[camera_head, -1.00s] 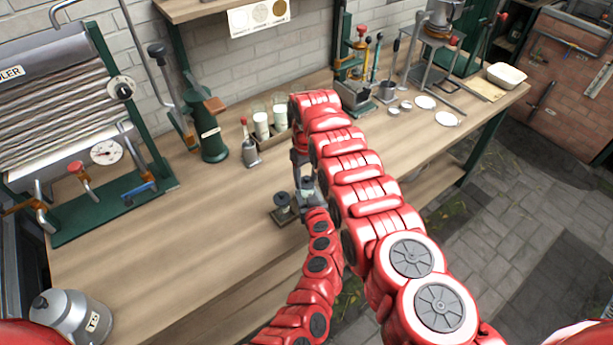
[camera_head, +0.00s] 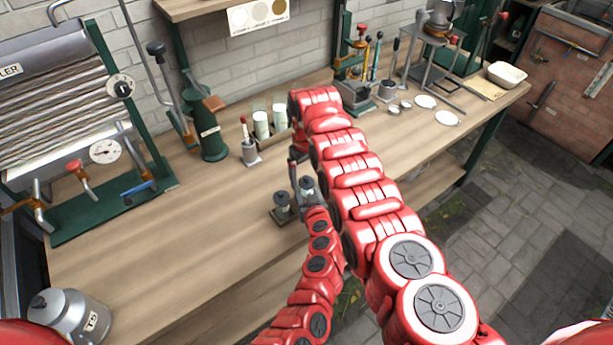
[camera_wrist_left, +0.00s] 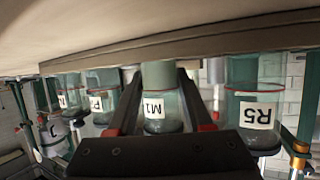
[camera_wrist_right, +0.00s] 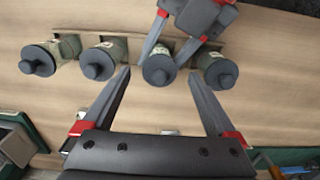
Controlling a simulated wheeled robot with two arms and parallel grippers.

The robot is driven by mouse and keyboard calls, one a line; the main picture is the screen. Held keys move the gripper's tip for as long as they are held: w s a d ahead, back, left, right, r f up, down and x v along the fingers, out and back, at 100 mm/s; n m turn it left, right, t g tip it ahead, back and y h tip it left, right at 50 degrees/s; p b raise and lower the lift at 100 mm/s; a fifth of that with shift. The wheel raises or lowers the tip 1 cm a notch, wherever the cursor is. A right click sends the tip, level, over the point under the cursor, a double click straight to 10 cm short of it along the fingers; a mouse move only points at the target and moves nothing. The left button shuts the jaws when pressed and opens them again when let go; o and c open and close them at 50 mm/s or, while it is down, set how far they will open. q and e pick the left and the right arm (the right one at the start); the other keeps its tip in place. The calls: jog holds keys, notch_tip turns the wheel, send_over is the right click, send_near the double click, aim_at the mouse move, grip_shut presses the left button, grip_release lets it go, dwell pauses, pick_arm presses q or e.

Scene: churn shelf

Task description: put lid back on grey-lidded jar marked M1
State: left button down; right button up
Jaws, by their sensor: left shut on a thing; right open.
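The jar marked M1 (camera_wrist_left: 155,103) appears upside down in the left wrist view. My left gripper (camera_wrist_left: 160,76) is shut on its body, one finger on each side. A grey knobbed lid (camera_wrist_right: 159,70) sits over this jar in the right wrist view; it looks seated like those on its neighbours, but the seam is hidden. My right gripper (camera_wrist_right: 158,74) is open, its fingertips either side of that lid and apart from it.
Other grey-lidded jars stand in the same row, including one marked R5 (camera_wrist_left: 257,112) and two on the left of the right wrist view (camera_wrist_right: 98,62). A bottle with a red top (camera_head: 249,150) and milk glasses (camera_head: 261,124) stand behind.

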notch_tip(320, 180, up, 11)
dwell(0.3)
pick_arm(q)
jog(key=shift+c, duration=1.2)
grip_release()
jog(key=shift+s+d+r, duration=0.2)
jog(key=shift+s+d, duration=0.1)
jog(key=shift+s, duration=0.2)
pick_arm(e)
notch_tip(320, 180, down, 3)
jog(key=b, duration=0.2)
jog(key=shift+s+r+b, duration=0.1)
jog(key=shift+r+b, duration=0.05)
jog(key=shift+b, duration=0.15)
pick_arm(q)
jog(key=v, duration=1.6)
jog(key=shift+s+a, duration=0.15)
jog(key=shift+s, duration=0.05)
